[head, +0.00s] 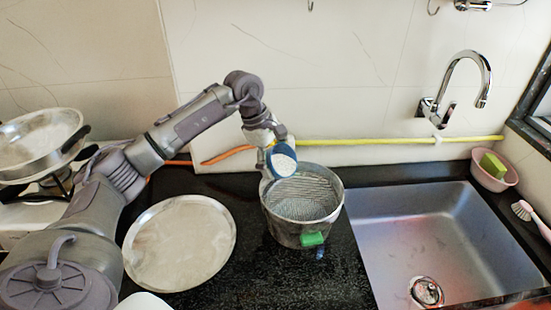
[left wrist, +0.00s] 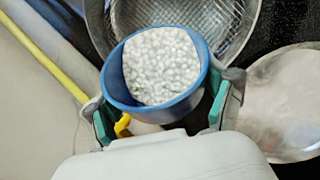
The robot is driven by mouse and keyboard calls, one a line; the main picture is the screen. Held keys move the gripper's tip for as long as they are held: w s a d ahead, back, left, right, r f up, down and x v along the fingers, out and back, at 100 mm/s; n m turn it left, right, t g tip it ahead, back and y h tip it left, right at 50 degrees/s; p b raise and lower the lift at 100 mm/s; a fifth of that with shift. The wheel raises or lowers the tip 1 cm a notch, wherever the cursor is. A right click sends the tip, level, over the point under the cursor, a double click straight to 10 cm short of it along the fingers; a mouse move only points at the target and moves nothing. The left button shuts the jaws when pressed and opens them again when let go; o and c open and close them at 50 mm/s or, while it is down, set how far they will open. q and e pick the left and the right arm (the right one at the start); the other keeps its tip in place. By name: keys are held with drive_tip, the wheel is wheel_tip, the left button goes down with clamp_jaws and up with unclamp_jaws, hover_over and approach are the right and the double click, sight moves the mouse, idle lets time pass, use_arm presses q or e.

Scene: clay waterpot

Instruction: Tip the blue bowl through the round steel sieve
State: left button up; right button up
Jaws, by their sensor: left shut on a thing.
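The blue bowl (head: 281,148) is full of small white grains. In the left wrist view the blue bowl (left wrist: 118,88) sits between the two fingers of my left gripper (left wrist: 161,110), which is shut on it. In the head view my left gripper (head: 270,146) holds the bowl over the back left rim of the steel pot, tilted toward the camera. The round steel sieve (head: 306,194) shows as mesh in the pot's mouth; in the left wrist view the mesh (left wrist: 205,18) lies just beyond the bowl. My right gripper is not in view.
The sieve sits in a steel pot (head: 285,229) with a green piece (head: 312,239) at its front. A round steel plate (head: 180,242) lies to the left. The sink (head: 430,240) is to the right. A pan (head: 40,145) is at far left. The front counter is clear.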

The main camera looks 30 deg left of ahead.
use_arm(q)
drive_tip(key=shift+r+y+p, duration=0.15)
drive_tip(key=shift+y+p, duration=0.25)
drive_tip(key=shift+y, duration=0.3)
idle(0.5)
drive_tip(key=shift+d+p, duration=0.15)
drive_tip(key=shift+p, duration=0.15)
drive_tip(key=shift+d+r+y, duration=0.1)
drive_tip(key=shift+y, duration=0.4)
drive_tip(key=shift+p, duration=0.3)
drive_tip(key=shift+d+y, duration=0.15)
drive_tip(key=shift+y, duration=0.45)
